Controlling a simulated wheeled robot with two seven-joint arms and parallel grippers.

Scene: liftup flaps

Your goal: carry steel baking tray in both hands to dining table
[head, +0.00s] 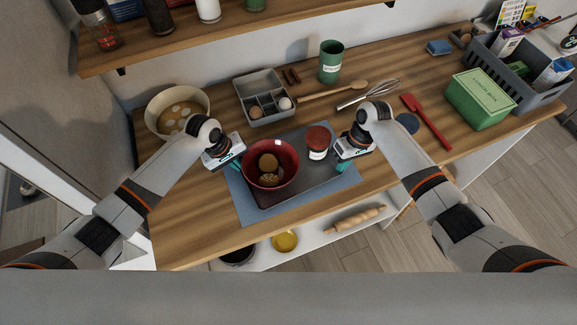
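The dark grey steel baking tray (320,183) lies on a blue mat (247,212) on the wooden counter. A red bowl (287,180) with brown food in it stands on the tray's left part. A jar with a red lid (318,139) stands on its back right part. My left gripper (238,164) is low at the tray's left side, beside the bowl. My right gripper (343,164) is at the tray's right side, with teal fingertips close to the rim. I cannot tell whether either gripper is closed on the rim. I do not see a dining table.
A pale bowl (152,121), a grey compartment box (266,117), a green canister (331,62), a whisk (375,92), a red spatula (428,123) and a green lunch box (481,97) surround the tray. A shelf (230,36) overhangs the back. Floor (490,175) is free at right.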

